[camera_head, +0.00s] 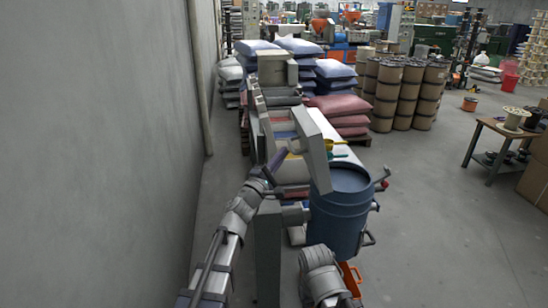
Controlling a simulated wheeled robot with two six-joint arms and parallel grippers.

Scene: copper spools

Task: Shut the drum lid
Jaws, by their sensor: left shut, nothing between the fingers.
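A blue drum (338,218) stands upright on the floor right of the middle. Its round top (343,178) looks dark blue; I cannot tell whether this is a lid or the open inside. A pale grey angled panel (316,152) stands up just behind and left of the drum, partly covering its rim; I cannot tell whether it is hinged to the drum. My left gripper (271,174) is left of the drum and panel, close to the grey structure, shut and empty. Contact is unclear. My right arm shows at the bottom, but its gripper is not visible.
A grey wall (100,150) with a pipe (198,75) runs close along the left. Stacked sacks (340,107) and brown spools (400,95) stand behind. A small table (493,140) stands right. An orange object (351,276) is below the drum. Floor right of the drum is clear.

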